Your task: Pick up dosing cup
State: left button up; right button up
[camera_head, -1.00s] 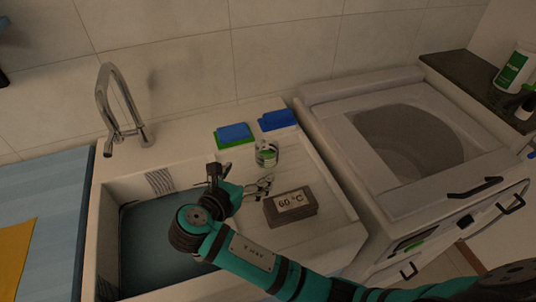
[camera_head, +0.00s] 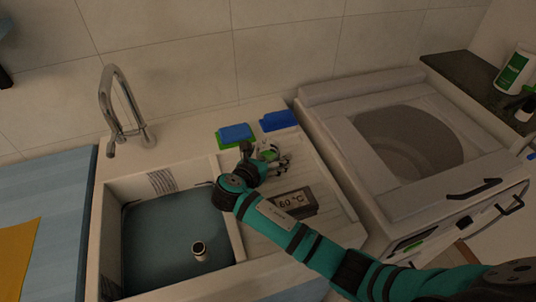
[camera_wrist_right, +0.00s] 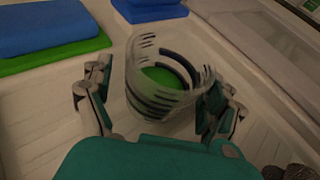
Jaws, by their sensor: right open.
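The dosing cup, a small clear cup with dark band markings and green inside, stands on the ribbed drainboard beside the sink. It sits between the fingers of my right gripper (camera_wrist_right: 155,92) in the wrist view, where the cup (camera_wrist_right: 165,75) shows most clearly. One finger is on each side of it, with a visible gap on the left. In the head view my right gripper (camera_head: 271,164) partly covers the cup (camera_head: 267,150). My left gripper is not in view.
Blue and green sponges (camera_head: 236,134) and a blue sponge (camera_head: 279,120) lie behind the cup. A washing machine (camera_head: 350,150) stands to the right.

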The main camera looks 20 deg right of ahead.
jog(key=c, duration=1.4)
jog(key=shift+r, duration=0.1)
jog(key=shift+c, duration=0.2)
jog(key=shift+r, duration=0.15)
notch_tip(320, 180, up, 10)
jog(key=shift+f, duration=0.2)
